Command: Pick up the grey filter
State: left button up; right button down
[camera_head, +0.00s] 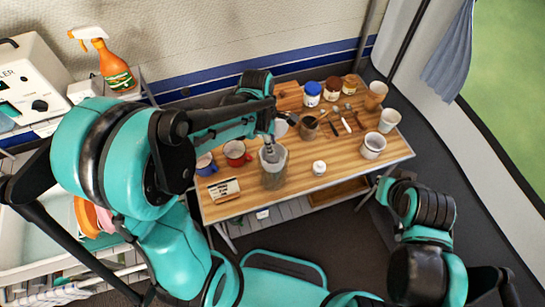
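A grey piece (268,153), which looks like the grey filter, shows at the mouth of a clear jar (273,178) near the front middle of the wooden table. I cannot tell whether it is inside the jar or just above it. My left gripper (270,138) reaches over the table from the left and points down right at the grey piece. Its fingers are small and blend with the grey piece, so I cannot tell whether they are open, shut or touching it. My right arm is folded low at the right, off the table; its gripper cannot be made out.
A red mug (236,153) and blue mug (206,165) stand left of the jar, near a small card (224,188). A white cup (319,168) stands right. Jars, cups and utensils fill the table's back right. An orange spray bottle (115,70) stands at the left.

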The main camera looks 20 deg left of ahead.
aim_at(273, 157)
pick_arm(q)
jog(key=f, duration=0.3)
jog(key=f+b, duration=0.1)
jog(key=shift+w+d+f, duration=0.15)
jog(key=shift+w+d, duration=0.05)
jog(key=shift+d, duration=0.05)
grip_shut()
